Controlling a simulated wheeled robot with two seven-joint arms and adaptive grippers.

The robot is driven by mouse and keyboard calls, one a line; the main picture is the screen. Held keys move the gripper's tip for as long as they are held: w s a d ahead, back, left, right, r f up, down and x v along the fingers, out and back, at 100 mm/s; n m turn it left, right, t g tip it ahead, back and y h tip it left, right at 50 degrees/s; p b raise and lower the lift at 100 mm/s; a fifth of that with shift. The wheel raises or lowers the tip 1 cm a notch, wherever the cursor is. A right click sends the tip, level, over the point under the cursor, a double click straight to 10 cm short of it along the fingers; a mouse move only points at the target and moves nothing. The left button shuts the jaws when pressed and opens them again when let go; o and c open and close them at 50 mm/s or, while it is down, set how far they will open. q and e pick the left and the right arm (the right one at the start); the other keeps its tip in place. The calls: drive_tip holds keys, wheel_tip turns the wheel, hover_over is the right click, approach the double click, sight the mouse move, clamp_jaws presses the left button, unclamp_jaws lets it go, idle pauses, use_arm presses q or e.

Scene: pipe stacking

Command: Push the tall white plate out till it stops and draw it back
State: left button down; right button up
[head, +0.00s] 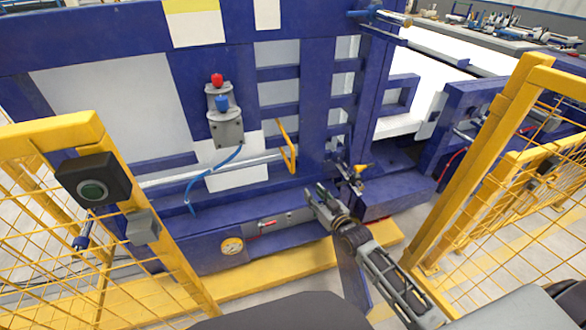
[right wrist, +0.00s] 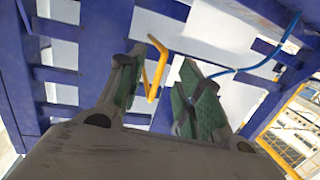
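Several white panels show in the blue frame. A tall white panel (head: 279,95) stands behind blue crossbars in the head view, and a wide one (head: 115,100) is at the left. I cannot tell which is the named plate. A bent yellow bar (head: 288,147) stands at the right end of a silver rod (head: 230,164). My right gripper (head: 318,196) is below and right of this bar. In the right wrist view its green-padded fingers (right wrist: 163,60) are apart and empty, with the yellow bar (right wrist: 154,72) beyond the gap. My left gripper is out of view.
A cylinder with red and blue knobs (head: 221,112) and a blue hose (head: 205,178) is on the frame. Small yellow and black fittings (head: 357,170) are near my right gripper. Yellow mesh fences (head: 500,180) stand on both sides, with a button box (head: 93,182) at left.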

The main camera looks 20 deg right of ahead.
sight(293, 172)
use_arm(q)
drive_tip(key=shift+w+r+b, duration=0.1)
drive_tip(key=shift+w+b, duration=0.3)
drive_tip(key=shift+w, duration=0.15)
use_arm(e)
drive_tip(key=shift+t+y, duration=0.3)
drive_tip(key=shift+t, duration=0.3)
drive_tip(key=r, duration=0.2)
drive_tip(key=a+r, duration=0.1)
drive_tip(key=r, duration=0.2)
drive_tip(key=shift+w+r, duration=0.1)
drive_tip(key=shift+r, duration=0.05)
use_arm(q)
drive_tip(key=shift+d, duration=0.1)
use_arm(e)
drive_tip(key=shift+w, duration=0.2)
